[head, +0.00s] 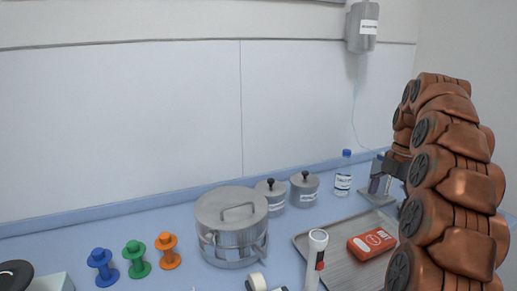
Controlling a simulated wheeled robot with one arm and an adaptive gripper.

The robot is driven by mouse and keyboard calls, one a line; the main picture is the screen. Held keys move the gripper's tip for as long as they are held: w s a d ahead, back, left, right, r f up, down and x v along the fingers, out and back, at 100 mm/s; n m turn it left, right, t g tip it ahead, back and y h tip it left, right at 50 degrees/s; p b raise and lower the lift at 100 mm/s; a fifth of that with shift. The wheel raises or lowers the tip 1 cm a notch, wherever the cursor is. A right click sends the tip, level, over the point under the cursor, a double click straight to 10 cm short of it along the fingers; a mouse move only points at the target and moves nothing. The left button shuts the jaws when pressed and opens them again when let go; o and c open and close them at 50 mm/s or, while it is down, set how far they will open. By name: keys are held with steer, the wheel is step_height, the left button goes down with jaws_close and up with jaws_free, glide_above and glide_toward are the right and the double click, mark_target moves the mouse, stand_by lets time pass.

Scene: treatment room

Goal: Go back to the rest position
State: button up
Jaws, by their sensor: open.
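My copper-coloured arm rises along the right side of the head view and bends down at its far end. My gripper (382,177) is dark grey and partly hidden behind the arm. It is open above the back right of the counter, to the right of a clear bottle with a blue cap (344,174). I see nothing held in it, though its far side is hidden.
A metal tray (331,262) holds a red packet (371,243). A white tube (316,257) stands at its left edge. A steel pot (232,229), two lidded canisters (304,189) and blue, green and orange spools (136,259) stand leftward. A dispenser (362,28) hangs on the wall.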

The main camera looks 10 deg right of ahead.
steer(key=s+a+r+m+p, duration=0.1)
steer(key=s+a+m+p, duration=0.1)
steer(key=s+a+m, duration=0.6)
steer(key=s+a+r+m+p, duration=0.15)
steer(key=s+a, duration=0.25)
steer(key=a, duration=0.7)
steer(key=s+a+f+m+p, duration=0.1)
steer(key=s+a+f+m, duration=0.1)
steer(key=s, duration=0.4)
steer(key=s+a+f+m+g+h+p, duration=0.1)
steer(key=s+a+f+m, duration=0.1)
steer(key=s+m, duration=0.3)
steer(key=s+a+f+m+p, duration=0.2)
steer(key=s+f+m, duration=0.1)
steer(key=s, duration=0.6)
steer(key=shift+a+m+h, duration=0.3)
steer(key=shift+m+h, duration=0.1)
steer(key=shift+m, duration=0.15)
steer(key=shift+s, duration=0.1)
steer(key=shift+c, duration=0.4)
